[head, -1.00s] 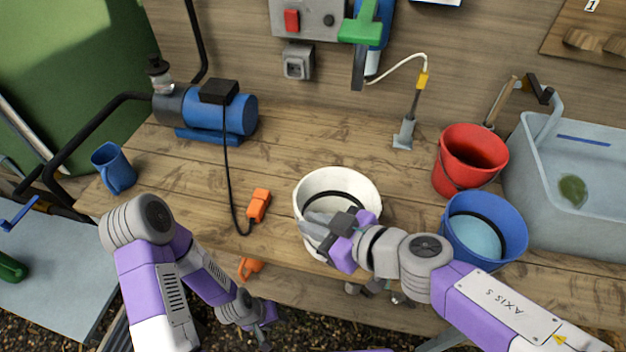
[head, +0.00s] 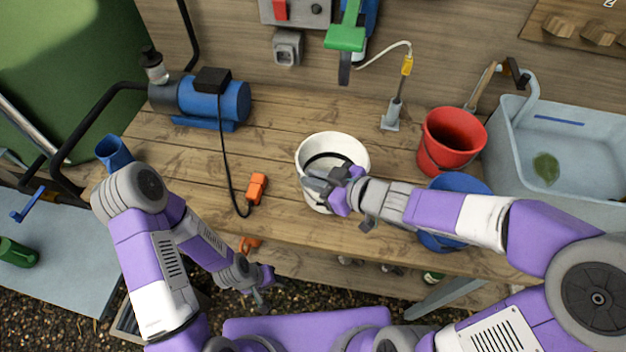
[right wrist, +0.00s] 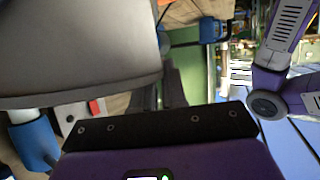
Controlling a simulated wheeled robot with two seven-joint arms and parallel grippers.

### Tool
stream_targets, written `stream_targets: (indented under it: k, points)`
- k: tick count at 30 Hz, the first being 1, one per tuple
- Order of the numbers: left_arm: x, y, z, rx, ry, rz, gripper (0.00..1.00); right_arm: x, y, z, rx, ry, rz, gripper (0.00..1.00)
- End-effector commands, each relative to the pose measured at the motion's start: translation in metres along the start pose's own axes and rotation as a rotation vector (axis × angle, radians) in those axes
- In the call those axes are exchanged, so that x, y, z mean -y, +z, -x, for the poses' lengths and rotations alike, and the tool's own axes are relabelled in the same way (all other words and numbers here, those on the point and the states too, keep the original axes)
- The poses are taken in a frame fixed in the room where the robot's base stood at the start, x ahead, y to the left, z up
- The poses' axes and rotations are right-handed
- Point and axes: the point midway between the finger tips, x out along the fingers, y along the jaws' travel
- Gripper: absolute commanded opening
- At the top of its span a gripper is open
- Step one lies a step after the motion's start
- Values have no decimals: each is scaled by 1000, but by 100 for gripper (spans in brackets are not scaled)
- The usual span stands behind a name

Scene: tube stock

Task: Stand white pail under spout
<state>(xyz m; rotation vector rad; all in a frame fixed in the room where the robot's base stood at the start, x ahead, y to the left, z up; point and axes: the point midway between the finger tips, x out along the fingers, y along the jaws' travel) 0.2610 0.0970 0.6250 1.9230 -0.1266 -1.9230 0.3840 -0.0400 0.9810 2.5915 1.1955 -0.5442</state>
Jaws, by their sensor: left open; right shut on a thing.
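The white pail (head: 308,164) stands upright, or nearly so, above the middle of the wooden bench; I cannot tell if its base touches the wood. My right gripper (head: 322,186) is shut on its near side, and hides part of it. In the right wrist view the pail (right wrist: 75,50) is a large grey surface at upper left, beside the fingers (right wrist: 168,88). A green fitting (head: 345,38) on the back wall has a dark spout (head: 344,72) pointing down, behind and above the pail. My left gripper (head: 262,297) is open and empty, low before the bench's front edge.
A red bucket (head: 452,142) and a blue bucket (head: 462,184) stand right of the pail, near a sink (head: 510,130). A grey post (head: 393,113) with a yellow-tipped hose stands behind. An orange connector (head: 257,188) and a blue pump (head: 222,101) are left.

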Motion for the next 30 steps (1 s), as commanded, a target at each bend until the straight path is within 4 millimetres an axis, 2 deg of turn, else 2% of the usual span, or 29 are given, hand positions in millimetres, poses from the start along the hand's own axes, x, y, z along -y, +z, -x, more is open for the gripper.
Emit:
stream_targets:
  k: [1,4,21,24,30]
  points:
    - [-3,0,8,0,0,0,43,-5,-3,-1,1,-1,-4,0]
    - [-6,1,17,0,0,0,43,-14,-3,-5,1,1,-3,0]
    - [-9,1,23,0,0,0,43,-64,-4,-29,-1,1,3,0]
    - [-6,1,15,0,0,0,43,-62,5,-33,-1,0,3,0]
    - [-4,1,11,0,0,0,43,-62,11,-36,-1,1,3,0]
